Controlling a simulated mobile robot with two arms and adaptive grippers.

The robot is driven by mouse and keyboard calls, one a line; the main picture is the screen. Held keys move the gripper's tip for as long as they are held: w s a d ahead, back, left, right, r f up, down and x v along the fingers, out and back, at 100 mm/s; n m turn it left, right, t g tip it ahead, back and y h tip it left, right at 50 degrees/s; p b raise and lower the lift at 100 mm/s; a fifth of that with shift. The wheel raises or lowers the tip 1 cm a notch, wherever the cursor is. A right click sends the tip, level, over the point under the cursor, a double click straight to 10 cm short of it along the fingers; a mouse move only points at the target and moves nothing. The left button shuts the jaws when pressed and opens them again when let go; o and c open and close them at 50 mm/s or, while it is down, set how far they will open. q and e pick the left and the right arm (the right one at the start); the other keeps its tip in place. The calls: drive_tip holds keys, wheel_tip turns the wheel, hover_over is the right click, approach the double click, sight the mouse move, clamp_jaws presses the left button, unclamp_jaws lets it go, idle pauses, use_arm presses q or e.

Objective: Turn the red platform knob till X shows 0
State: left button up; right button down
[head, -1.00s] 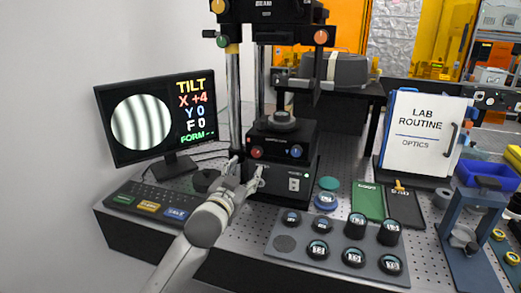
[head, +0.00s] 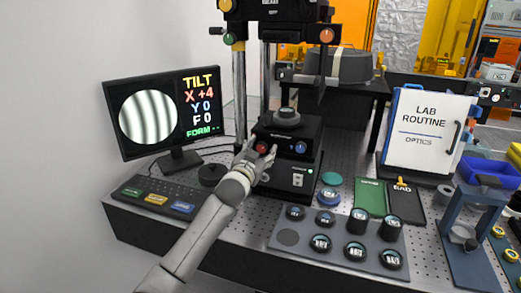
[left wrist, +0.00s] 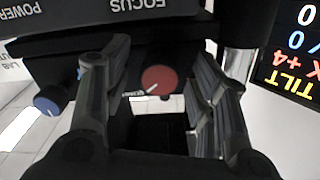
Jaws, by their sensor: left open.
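The red platform knob (head: 262,148) is on the front of the black platform block (head: 283,133), with the blue knob (head: 299,147) to its right. In the left wrist view the red knob (left wrist: 158,80) shows between the two open fingers, with a white mark on its lower left part. My left gripper (head: 258,157) is open at the red knob; I see no finger touching it. The monitor (head: 160,116) reads TILT, X +4, Y 0, F 0, beside a round picture of dark and light stripes. My right gripper is not in view.
A keyboard-like panel (head: 160,193) lies below the monitor. A tray (head: 287,238) with several dark round pieces stands right of my arm. Green and dark pads (head: 370,197) and a LAB ROUTINE sign (head: 423,128) are further right. A post (head: 239,90) rises left of the platform.

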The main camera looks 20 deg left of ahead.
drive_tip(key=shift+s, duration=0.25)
use_arm(q)
drive_tip(key=shift+c, duration=0.5)
drive_tip(key=c, duration=0.9)
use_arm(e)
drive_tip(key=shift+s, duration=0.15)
use_arm(q)
drive_tip(key=n, duration=0.4)
drive_tip(key=shift+d+p, duration=0.1)
drive_tip(key=shift+p, duration=0.3)
drive_tip(key=shift+n+p, duration=0.7)
drive_tip(key=shift+n, duration=2)
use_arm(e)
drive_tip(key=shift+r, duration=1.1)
